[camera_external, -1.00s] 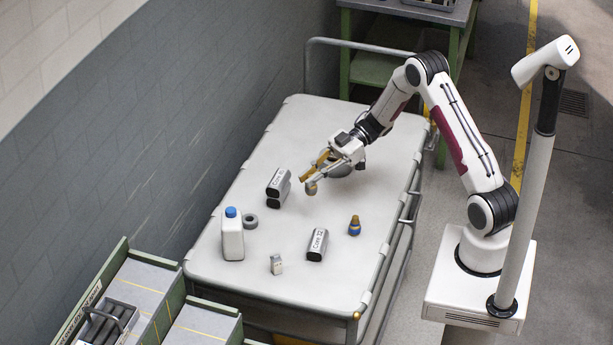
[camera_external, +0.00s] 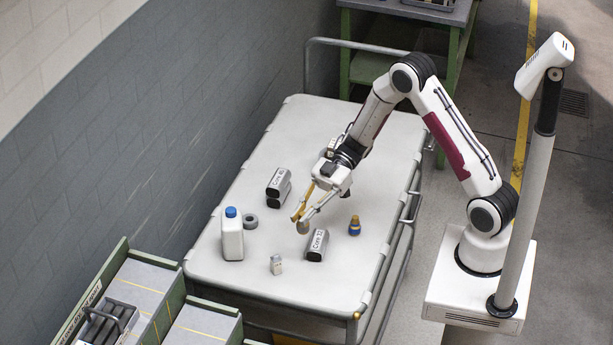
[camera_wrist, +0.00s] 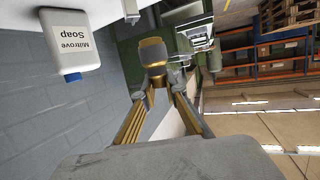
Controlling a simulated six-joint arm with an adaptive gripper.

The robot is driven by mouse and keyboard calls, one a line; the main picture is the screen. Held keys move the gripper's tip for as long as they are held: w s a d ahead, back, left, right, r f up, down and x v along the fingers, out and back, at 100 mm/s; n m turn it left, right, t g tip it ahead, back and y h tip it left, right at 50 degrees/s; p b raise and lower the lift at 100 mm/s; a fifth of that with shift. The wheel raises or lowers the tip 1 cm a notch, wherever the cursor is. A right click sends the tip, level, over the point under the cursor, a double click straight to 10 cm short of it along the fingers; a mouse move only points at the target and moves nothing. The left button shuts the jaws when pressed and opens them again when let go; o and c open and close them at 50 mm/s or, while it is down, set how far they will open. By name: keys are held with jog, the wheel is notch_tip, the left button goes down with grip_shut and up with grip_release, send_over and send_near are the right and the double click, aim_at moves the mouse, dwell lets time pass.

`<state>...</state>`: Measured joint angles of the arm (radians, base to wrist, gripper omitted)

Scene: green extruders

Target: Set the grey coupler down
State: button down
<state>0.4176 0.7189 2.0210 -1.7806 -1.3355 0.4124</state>
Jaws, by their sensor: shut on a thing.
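My gripper (camera_external: 301,217) is over the middle of the white-topped cart (camera_external: 235,285), tilted downward, with its brass-coloured fingers shut on the grey coupler (camera_external: 303,227). In the wrist view the coupler (camera_wrist: 155,75) sits between the fingertips of my gripper (camera_wrist: 157,90) and shows grey with a gold-brown band. In the external view it is just to the upper left of the "Core 12" block. Whether it touches the cart top is not clear.
The "Core 12" block (camera_external: 317,245) is close by; a blue-and-orange bottle (camera_external: 354,227) stands right. The cart's front right is clear.

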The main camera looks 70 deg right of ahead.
jog(key=s+a+n+g, duration=0.1)
jog(key=s+a, duration=0.7)
jog(key=shift+s+a+f+g+y, duration=0.25)
jog(key=shift+f+g+y, duration=0.05)
jog(key=shift+f+g, duration=0.15)
jog(key=shift+f, duration=0.1)
jog(key=shift+f, duration=2.85)
jog(key=shift+f, duration=2.05)
jog(key=shift+f, duration=0.15)
